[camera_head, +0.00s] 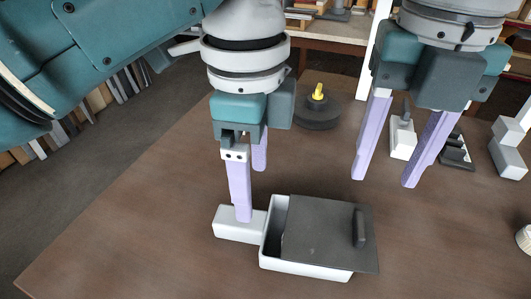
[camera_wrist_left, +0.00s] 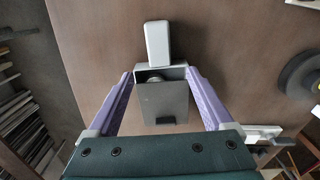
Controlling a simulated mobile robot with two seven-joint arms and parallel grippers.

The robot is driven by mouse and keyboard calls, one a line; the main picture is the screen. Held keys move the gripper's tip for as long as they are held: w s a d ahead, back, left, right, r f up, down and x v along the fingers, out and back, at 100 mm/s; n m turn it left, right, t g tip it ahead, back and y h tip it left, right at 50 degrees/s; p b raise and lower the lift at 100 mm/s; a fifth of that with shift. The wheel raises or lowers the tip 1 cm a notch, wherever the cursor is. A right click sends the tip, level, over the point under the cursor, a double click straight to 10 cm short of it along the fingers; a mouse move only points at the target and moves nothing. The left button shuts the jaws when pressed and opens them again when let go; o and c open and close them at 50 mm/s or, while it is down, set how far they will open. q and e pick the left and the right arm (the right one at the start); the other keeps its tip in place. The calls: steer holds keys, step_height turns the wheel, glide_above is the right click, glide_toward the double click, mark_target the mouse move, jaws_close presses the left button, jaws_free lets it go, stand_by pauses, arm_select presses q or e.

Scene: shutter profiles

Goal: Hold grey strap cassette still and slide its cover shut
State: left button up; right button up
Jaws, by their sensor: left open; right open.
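The cassette (camera_head: 300,271) is a pale grey box on the table. Its dark grey cover (camera_head: 315,232) with an upright handle (camera_head: 358,228) leaves a gap at the left end and reaches past the right end. In the left wrist view, the cassette (camera_wrist_left: 176,71) shows something round, partly hidden, in the gap beside the cover (camera_wrist_left: 163,100). My left gripper (camera_head: 252,192) is open, above the cassette's left end; in its wrist view the fingers (camera_wrist_left: 160,76) lie on either side of the cassette, contact unclear. My right gripper (camera_head: 384,182) is open and empty, above and behind the handle.
A white block (camera_head: 237,226) sits against or close to the cassette's left end. A dark round base with a yellow knob (camera_head: 318,93) stands behind. White and dark fixtures (camera_head: 403,136) and grey blocks (camera_head: 508,150) are at right. The table's front left is clear.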

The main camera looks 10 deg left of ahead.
mark_target(254, 219)
arm_select(q)
step_height(254, 219, down, 9)
steer(key=shift+f, duration=0.2)
stand_by(0.3)
